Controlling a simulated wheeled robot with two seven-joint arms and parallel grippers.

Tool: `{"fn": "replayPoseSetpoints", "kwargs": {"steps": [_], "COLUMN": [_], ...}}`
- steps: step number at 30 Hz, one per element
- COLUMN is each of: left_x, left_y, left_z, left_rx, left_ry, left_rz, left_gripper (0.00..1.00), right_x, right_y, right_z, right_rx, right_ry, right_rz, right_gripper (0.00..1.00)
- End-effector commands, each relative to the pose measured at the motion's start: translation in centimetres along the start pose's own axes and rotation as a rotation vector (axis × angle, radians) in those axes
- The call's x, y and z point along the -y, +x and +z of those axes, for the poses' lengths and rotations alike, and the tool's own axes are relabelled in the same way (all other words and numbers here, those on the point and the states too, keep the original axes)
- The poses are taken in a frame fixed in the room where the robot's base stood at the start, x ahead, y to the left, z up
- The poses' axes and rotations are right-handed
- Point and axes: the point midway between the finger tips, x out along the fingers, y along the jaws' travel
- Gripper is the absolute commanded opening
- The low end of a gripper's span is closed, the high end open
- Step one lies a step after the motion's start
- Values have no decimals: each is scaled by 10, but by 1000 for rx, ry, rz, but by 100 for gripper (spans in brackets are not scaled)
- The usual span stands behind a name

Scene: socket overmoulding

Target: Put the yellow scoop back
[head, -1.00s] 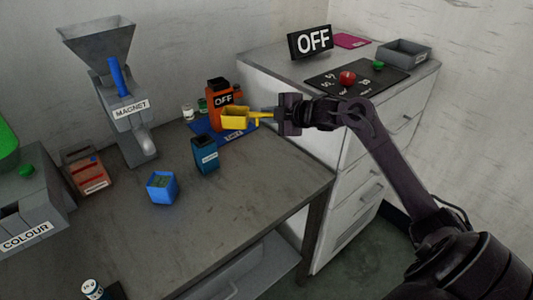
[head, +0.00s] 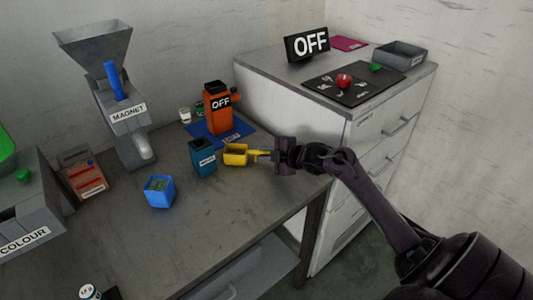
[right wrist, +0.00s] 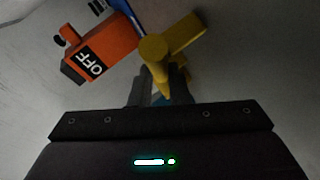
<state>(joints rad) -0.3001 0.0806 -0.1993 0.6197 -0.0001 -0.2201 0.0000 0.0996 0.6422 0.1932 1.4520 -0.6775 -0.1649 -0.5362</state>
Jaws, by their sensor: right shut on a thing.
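The yellow scoop (head: 236,155) is held by its handle in my right gripper (head: 271,155), which is shut on it. The scoop's cup points left, close to the right side of the dark teal container (head: 203,157); I cannot tell whether it touches the table. In the right wrist view the yellow scoop (right wrist: 154,50) shows between the fingers (right wrist: 158,82). The orange OFF device (head: 217,112) stands on a blue mat (head: 232,138) behind the scoop, and it shows at the left in the right wrist view (right wrist: 105,48). My left gripper is not in view.
A blue cup (head: 160,191) with green contents stands left of the teal container. The MAGNET hopper (head: 127,118) and a red-brown box (head: 84,176) are farther left. The white drawer cabinet (head: 290,130) rises at the right. The front middle of the table (head: 220,205) is clear.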

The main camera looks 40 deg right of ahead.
Motion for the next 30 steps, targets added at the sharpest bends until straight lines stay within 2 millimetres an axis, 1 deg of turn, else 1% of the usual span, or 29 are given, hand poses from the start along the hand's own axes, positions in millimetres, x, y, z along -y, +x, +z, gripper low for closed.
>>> {"fn": "replayPoseSetpoints", "kwargs": {"steps": [6,7,11,20,22,23,26,30], "left_x": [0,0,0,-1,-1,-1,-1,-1], "left_y": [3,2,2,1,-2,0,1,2], "left_z": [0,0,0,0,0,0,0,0], "left_rx": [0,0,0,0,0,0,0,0], "left_ry": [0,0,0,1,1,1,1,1], "left_rz": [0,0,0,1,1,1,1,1], "left_gripper": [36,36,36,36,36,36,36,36], "right_x": [3,2,2,1,-2,0,1,2], "right_y": [2,1,1,0,-2,-4,-16,-42], "right_z": [2,1,1,0,-1,0,1,1], "right_rx": [0,0,0,0,0,0,1,1], "right_ry": [0,0,0,0,0,-1,-4,-4], "right_rz": [1,0,-1,0,0,-1,-3,-3], "right_gripper": [0,19,36,37,37,37,37,37]}}
